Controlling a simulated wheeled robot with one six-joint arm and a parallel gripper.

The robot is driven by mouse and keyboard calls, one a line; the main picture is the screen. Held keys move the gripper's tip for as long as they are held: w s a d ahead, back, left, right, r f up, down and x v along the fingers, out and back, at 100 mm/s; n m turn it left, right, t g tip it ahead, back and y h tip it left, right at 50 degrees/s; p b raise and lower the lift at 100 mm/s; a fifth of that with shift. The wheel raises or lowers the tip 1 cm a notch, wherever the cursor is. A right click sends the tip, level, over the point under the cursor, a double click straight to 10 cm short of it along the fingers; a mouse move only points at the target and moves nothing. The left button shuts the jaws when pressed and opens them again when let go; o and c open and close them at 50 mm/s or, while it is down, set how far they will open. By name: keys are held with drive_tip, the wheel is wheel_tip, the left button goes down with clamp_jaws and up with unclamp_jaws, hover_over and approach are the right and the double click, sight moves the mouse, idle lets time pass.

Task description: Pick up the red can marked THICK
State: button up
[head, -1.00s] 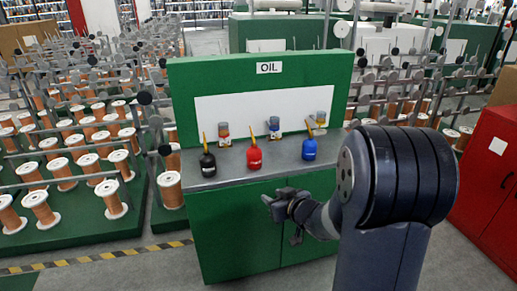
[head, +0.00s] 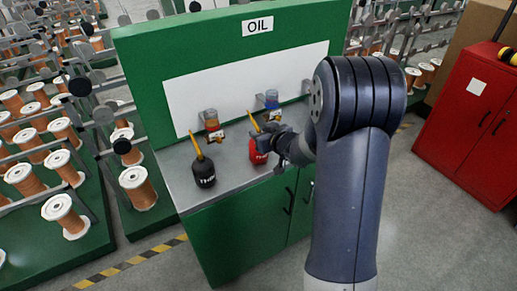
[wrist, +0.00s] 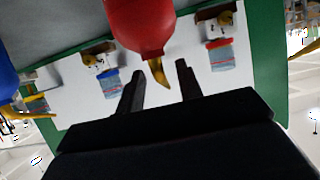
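The red can (head: 257,157) with a yellow spout stands on the grey counter (head: 232,178) of the green OIL cabinet. Its white lettering is partly covered by my gripper and cannot be fully read. My gripper (head: 266,138) is at the can's right side in the head view. In the wrist view the picture is upside down; my gripper (wrist: 162,75) has its two fingers apart, with the yellow spout between their tips and the red can's body (wrist: 138,25) just beyond them. It does not visibly hold the can.
A black can (head: 203,173) with a yellow spout stands left of the red one. A blue can (wrist: 8,85) shows at the wrist view's left edge. Small jars on brackets (head: 212,125) line the white back panel (head: 195,100). A red cabinet (head: 470,125) stands at right.

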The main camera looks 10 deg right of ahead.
drive_tip(key=shift+x, duration=1.9)
drive_tip(key=shift+d, duration=0.1)
drive_tip(key=shift+c, duration=0.2)
clamp_jaws()
